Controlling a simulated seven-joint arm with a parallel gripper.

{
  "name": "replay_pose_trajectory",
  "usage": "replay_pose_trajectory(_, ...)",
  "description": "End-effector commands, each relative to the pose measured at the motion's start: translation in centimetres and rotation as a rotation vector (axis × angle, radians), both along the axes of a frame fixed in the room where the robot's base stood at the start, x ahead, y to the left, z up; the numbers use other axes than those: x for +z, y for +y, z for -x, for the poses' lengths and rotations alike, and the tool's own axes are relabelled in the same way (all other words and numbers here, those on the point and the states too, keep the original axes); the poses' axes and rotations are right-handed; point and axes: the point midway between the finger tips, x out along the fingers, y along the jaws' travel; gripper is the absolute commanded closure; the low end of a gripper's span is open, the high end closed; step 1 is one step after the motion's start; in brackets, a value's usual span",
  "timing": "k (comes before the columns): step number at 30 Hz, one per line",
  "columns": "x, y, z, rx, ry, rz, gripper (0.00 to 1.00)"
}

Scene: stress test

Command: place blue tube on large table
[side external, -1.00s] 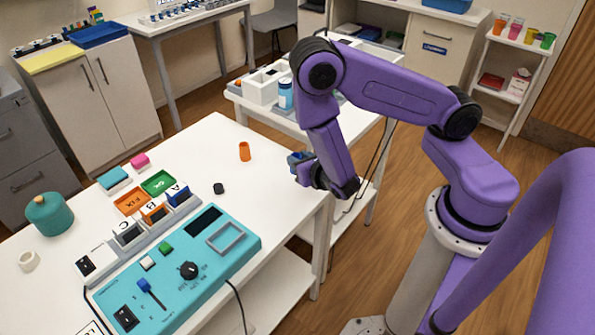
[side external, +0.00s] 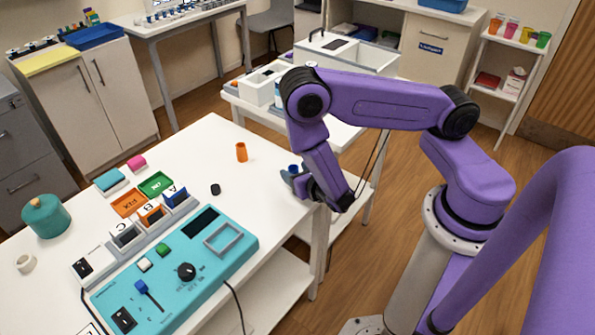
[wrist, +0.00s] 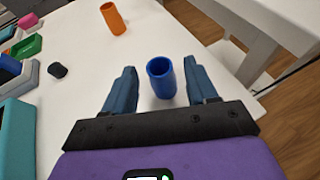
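The blue tube (wrist: 161,80) stands upright at the right-hand corner of the large white table (side external: 225,133); its blue top also shows in the side view (side external: 293,169). My gripper (wrist: 160,82) is open, with one finger on each side of the tube and a visible gap on both sides. In the side view my gripper (side external: 292,178) is low at the table edge, and the wrist hides part of it.
An orange tube (side external: 241,152) and a small black cap (side external: 215,189) stand on the large table. A teal control panel (side external: 180,265), lettered blocks and coloured trays fill its front and left. A smaller white table (side external: 340,128) with boxes stands behind. The table around the orange tube is clear.

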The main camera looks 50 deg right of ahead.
Motion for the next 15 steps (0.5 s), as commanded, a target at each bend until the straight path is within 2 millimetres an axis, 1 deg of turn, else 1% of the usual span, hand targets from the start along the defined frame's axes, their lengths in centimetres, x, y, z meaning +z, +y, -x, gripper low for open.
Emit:
replay_pose_trajectory(11,0.3,0.0,0.0,0.000,0.000,0.000,0.43)
replay_pose_trajectory(15,0.9,0.8,1.4,0.008,0.003,0.003,0.43)
